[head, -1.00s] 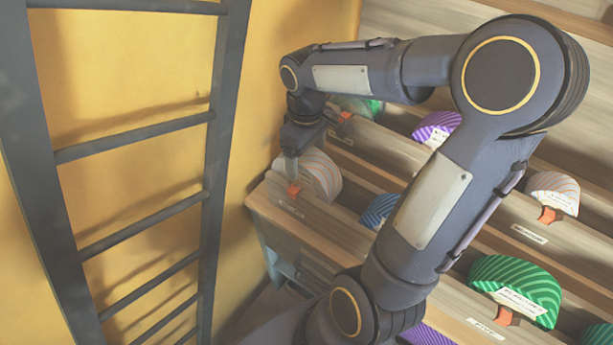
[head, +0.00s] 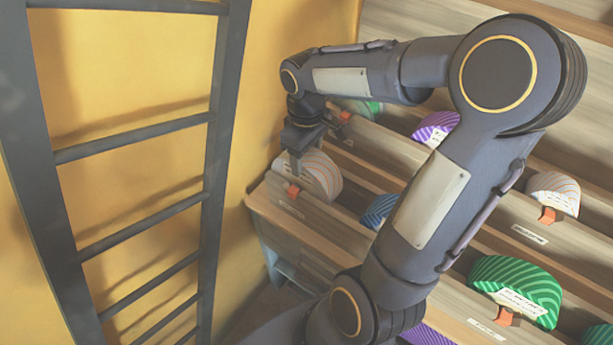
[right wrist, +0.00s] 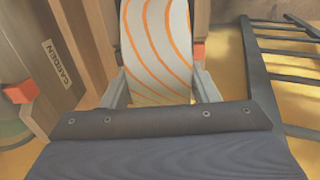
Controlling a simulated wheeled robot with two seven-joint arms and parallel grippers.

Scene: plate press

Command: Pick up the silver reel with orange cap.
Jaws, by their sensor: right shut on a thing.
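The silver reel (head: 322,174) with curved orange stripes sits at the left end of the lower wooden shelf, with an orange cap (head: 293,190) at its front. My right gripper (head: 295,165) reaches down onto it from above. In the right wrist view the reel (right wrist: 158,40) is between the two fingers of the gripper (right wrist: 160,85), which is shut on it. An orange piece (right wrist: 199,51) shows just right of the reel there. I cannot tell whether the reel is clear of the shelf. My left gripper is not in view.
A similar silver reel (head: 553,190) with an orange tag stands at the right. Green (head: 520,280), blue (head: 380,209) and purple (head: 436,127) reels sit along the stepped shelves. A dark ladder (head: 215,150) and a yellow wall (head: 140,80) are close on the left.

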